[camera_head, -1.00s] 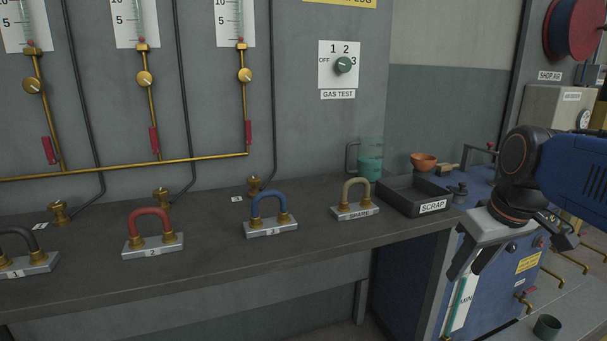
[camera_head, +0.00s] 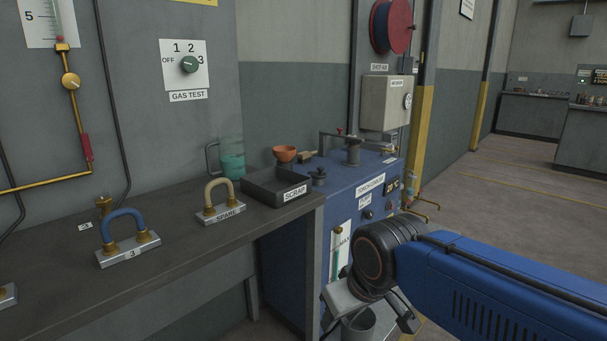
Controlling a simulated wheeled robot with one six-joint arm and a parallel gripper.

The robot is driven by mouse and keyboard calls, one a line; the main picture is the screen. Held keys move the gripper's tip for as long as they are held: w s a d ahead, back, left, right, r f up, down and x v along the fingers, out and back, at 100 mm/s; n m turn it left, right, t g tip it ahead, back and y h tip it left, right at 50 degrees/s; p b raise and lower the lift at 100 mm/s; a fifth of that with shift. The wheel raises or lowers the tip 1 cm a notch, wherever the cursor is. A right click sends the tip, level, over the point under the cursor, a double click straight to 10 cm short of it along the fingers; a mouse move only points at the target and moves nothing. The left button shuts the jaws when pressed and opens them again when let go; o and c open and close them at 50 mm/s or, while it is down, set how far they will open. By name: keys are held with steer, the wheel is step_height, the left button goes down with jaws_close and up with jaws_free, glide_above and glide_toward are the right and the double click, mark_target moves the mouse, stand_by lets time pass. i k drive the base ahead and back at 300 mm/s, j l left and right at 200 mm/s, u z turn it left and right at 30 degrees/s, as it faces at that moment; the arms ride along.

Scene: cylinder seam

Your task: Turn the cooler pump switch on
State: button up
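The blue torch cooler cabinet (camera_head: 285,262) stands past the right end of the bench. Its front carries a torch cooler label (camera_head: 370,186) and, below that, a small pump label (camera_head: 365,202). A small dark knob (camera_head: 367,214) sits just under the pump label; its setting is too small to read. A sight tube (camera_head: 341,255) with a MAX mark is on the cabinet's left part. My gripper (camera_head: 350,325) hangs low in front of the cabinet, below and apart from the knob. Its fingers are partly cut off and overlapped by my wrist, so their opening is unclear.
The bench (camera_head: 170,255) holds a scrap tray (camera_head: 262,193), a spare shackle-shaped piece (camera_head: 219,202) and a blue one (camera_head: 124,235). Open floor (camera_head: 510,215) lies to the right.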

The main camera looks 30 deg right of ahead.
mark_target(369, 215)
steer(key=z, duration=1)
steer(key=i+l, duration=0.9)
steer(key=i+l+z, duration=0.05)
steer(key=i, duration=0.05)
